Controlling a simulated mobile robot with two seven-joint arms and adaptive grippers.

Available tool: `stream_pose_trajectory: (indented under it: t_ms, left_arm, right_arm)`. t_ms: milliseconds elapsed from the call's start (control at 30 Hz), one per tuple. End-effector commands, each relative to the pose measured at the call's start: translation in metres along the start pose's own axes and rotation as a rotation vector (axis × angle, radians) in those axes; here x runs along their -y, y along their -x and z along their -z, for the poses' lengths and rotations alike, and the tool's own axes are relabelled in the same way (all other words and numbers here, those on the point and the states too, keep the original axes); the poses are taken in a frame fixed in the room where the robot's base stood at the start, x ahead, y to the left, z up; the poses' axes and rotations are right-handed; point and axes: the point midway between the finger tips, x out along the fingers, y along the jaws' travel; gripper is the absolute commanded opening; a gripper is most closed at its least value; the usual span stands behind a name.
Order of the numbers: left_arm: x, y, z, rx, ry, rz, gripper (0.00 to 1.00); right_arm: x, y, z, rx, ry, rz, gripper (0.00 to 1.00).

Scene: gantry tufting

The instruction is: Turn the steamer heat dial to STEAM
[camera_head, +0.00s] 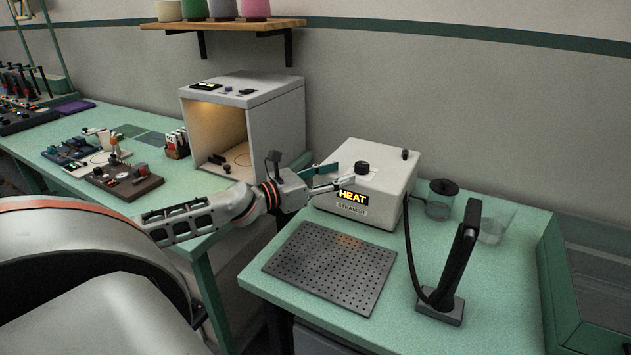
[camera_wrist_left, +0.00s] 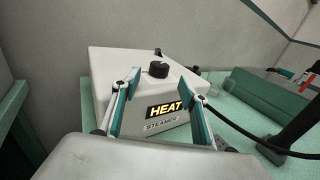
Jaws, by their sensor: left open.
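The white steamer (camera_head: 385,182) stands on the green table, with a yellow HEAT label (camera_head: 353,197) on its front. The black heat dial (camera_head: 362,167) sits on its top; it also shows in the left wrist view (camera_wrist_left: 158,69). The dial's pointer and the STEAM mark are too small to make out. My left gripper (camera_head: 344,173) is open and empty at the steamer's left front. In the left wrist view the dial appears just beyond the gap between the fingertips (camera_wrist_left: 157,80), apart from both. My right gripper is not in view.
A perforated dark plate (camera_head: 332,268) lies in front of the steamer. A black steam wand (camera_head: 455,262) with a hose stands to the right, near a dark jar (camera_head: 440,198) and a clear beaker (camera_head: 494,226). A white lit booth (camera_head: 275,130) stands to the left.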

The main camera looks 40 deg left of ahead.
Motion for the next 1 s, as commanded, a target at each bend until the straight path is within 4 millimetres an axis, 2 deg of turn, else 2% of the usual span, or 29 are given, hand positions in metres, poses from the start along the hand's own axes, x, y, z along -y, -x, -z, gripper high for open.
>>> stream_pose_trajectory:
  t_ms: [533,733,1000]
  left_arm:
    - [0.001,0.053,0.002,-0.002,0.002,0.0,0.44]
    - [0.0,0.061,0.0,0.0,0.001,0.001,0.44]
    - [0.0,0.062,0.0,-0.001,0.0,0.001,0.44]
  right_arm:
    - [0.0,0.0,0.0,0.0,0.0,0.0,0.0]
    - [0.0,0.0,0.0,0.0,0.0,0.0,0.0]
    - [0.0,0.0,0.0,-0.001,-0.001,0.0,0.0]
